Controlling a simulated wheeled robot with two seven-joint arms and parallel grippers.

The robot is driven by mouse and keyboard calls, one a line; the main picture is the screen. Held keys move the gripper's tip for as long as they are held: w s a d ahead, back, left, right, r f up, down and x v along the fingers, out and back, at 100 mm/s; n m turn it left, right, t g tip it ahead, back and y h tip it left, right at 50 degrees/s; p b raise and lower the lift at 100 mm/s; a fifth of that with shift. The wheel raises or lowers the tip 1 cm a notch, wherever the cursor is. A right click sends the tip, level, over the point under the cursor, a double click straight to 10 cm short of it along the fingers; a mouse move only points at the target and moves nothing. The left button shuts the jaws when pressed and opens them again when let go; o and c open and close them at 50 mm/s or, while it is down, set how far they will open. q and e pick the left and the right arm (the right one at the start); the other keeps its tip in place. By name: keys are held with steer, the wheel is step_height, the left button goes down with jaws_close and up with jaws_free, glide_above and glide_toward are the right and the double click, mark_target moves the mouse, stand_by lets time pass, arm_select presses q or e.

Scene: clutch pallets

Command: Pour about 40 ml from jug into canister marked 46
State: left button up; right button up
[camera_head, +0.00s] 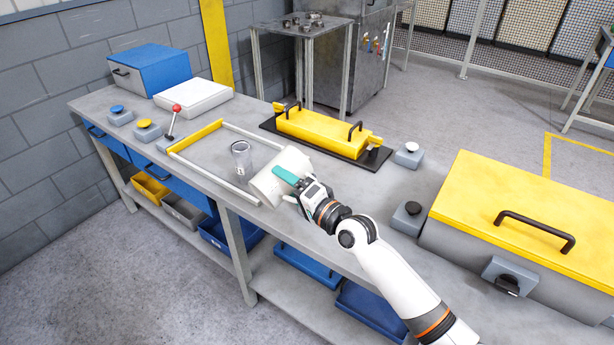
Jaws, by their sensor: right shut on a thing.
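My right gripper (291,181) is shut on a cream-white jug (265,187) over the left part of the workbench. The jug looks tilted, and the gripper hides part of it. A clear canister (241,156) stands upright just left of the jug, inside a low frame. A small gap seems to lie between them, though I cannot be sure they are apart. No number can be read on the canister, and I cannot see a stream or a liquid level. My left gripper is out of view.
The low frame (239,191) with a yellow end surrounds the canister. A large yellow-lidded box (520,205) fills the right. A white device (193,96) and blue box (155,69) stand at far left.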

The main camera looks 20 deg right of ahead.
steer(key=shift+r, duration=0.15)
stand_by(0.5)
steer(key=shift+a+r+n, duration=0.1)
steer(key=shift+n, duration=0.6)
step_height(320, 180, down, 2)
steer(key=shift+n+b, duration=0.8)
steer(key=shift+n, duration=0.2)
steer(key=shift+r, duration=0.2)
steer(key=shift+f+n, duration=0.5)
steer(key=shift+n, duration=0.3)
